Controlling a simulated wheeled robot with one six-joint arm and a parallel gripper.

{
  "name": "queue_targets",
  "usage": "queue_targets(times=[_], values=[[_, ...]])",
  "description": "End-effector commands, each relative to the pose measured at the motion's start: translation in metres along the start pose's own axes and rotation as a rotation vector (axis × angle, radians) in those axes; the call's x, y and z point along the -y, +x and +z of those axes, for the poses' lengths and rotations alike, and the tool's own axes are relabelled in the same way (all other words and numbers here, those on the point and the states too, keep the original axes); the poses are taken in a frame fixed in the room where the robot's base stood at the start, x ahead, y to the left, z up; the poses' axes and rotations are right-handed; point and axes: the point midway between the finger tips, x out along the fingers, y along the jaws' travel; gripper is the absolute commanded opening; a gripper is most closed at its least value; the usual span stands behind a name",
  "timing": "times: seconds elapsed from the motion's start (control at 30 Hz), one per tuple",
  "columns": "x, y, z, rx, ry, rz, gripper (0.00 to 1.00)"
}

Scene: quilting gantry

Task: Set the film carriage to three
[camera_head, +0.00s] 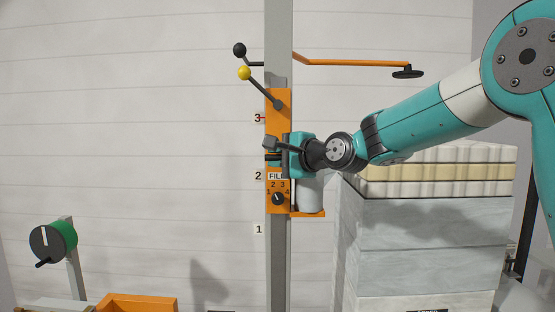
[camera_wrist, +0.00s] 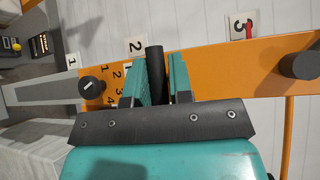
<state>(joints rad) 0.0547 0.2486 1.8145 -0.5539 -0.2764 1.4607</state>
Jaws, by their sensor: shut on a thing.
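The orange film carriage (camera_head: 279,107) sits on an upright grey mast (camera_head: 278,262). It also shows in the wrist view (camera_wrist: 215,72). Number plates 1, 2 and 3 stand along the mast's left side. A small red pointer at the carriage's edge lies beside plate 3 (camera_head: 257,118), and this also shows in the wrist view (camera_wrist: 239,24). My gripper (camera_wrist: 157,80) is shut on the carriage's dark round handle (camera_wrist: 155,60), which stands between its two fingers. In the head view my gripper (camera_head: 281,156) hides part of the carriage.
A yellow-knobbed lever (camera_head: 244,73) and a black-knobbed one (camera_head: 240,50) stick out above. A dial (camera_head: 278,198) is low on the carriage, beside a pale roll (camera_head: 309,194). An orange arm (camera_head: 350,63) reaches right.

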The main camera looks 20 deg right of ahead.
Motion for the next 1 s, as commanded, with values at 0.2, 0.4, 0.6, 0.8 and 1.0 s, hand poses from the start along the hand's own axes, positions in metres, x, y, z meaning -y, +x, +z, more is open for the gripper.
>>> queue_targets(times=[0.2,0.4,0.6,0.8,1.0], values=[[0.008,-0.001,0.001,0.000,-0.006,-0.017,0.43],[0.005,-0.001,0.000,0.000,-0.005,-0.012,0.45],[0.003,-0.008,-0.001,-0.001,-0.005,-0.012,0.45],[-0.001,-0.046,-0.002,-0.005,-0.007,-0.016,0.45],[-0.002,-0.099,-0.002,-0.008,-0.007,-0.016,0.45]])
